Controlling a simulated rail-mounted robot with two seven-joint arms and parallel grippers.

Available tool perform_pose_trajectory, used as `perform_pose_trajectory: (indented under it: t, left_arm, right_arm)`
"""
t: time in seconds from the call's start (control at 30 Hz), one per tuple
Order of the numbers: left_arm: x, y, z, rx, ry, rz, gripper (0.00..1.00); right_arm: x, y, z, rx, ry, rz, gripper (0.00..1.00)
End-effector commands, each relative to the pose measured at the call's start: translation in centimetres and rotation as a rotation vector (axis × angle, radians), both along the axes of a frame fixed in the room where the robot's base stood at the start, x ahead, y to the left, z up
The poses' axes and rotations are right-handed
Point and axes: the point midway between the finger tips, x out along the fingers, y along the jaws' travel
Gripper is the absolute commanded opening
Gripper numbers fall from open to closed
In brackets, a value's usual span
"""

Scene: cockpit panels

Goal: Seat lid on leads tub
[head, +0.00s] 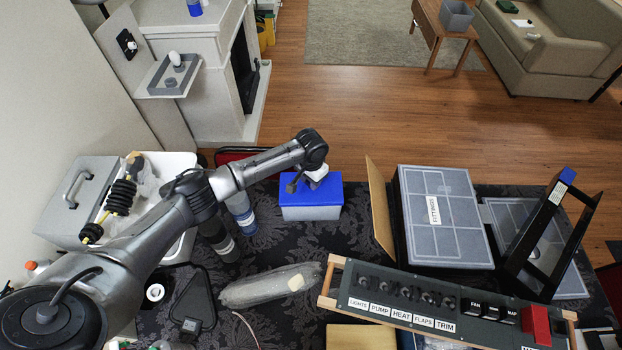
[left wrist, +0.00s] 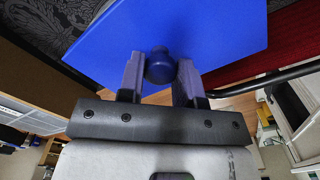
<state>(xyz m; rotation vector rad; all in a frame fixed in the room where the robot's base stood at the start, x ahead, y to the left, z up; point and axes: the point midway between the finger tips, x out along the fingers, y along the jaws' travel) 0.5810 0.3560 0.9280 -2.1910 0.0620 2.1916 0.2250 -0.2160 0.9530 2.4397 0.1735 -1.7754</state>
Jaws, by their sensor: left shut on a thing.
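The blue lid (head: 329,192) lies over the top of the leads tub (head: 311,213), a grey-blue box on the dark patterned table. The lid looks level and in line with the tub's walls, but I cannot tell whether it sits flush all round. My left gripper (head: 294,186) is above the lid. The tub's inside is hidden under the lid. My right gripper is not in view.
A switch panel (head: 440,305) stands at the front. A clear-lidded fittings case (head: 440,215) and a black frame (head: 545,235) are at the right. Bottles (head: 240,212) stand close left of the tub. A clear wrapped bundle (head: 268,287) lies in front.

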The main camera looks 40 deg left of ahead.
Motion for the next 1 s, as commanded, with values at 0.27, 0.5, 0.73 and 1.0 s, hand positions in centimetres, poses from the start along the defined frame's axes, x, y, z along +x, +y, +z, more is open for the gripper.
perform_pose_trajectory:
  t: [0.27,0.5,0.73,1.0]
  left_arm:
    - [0.0,0.0,0.0,0.000,-0.001,0.000,0.43]
    - [0.0,0.0,0.0,0.000,-0.001,0.000,0.62]
    - [0.0,0.0,0.3,0.000,-0.001,0.000,0.62]
    - [0.1,0.0,4.1,0.000,-0.005,-0.001,0.62]
  right_arm:
    - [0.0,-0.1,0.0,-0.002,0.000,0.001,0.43]
    - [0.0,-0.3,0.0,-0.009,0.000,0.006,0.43]
    - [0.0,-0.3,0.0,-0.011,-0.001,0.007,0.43]
    - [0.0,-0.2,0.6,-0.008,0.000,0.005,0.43]
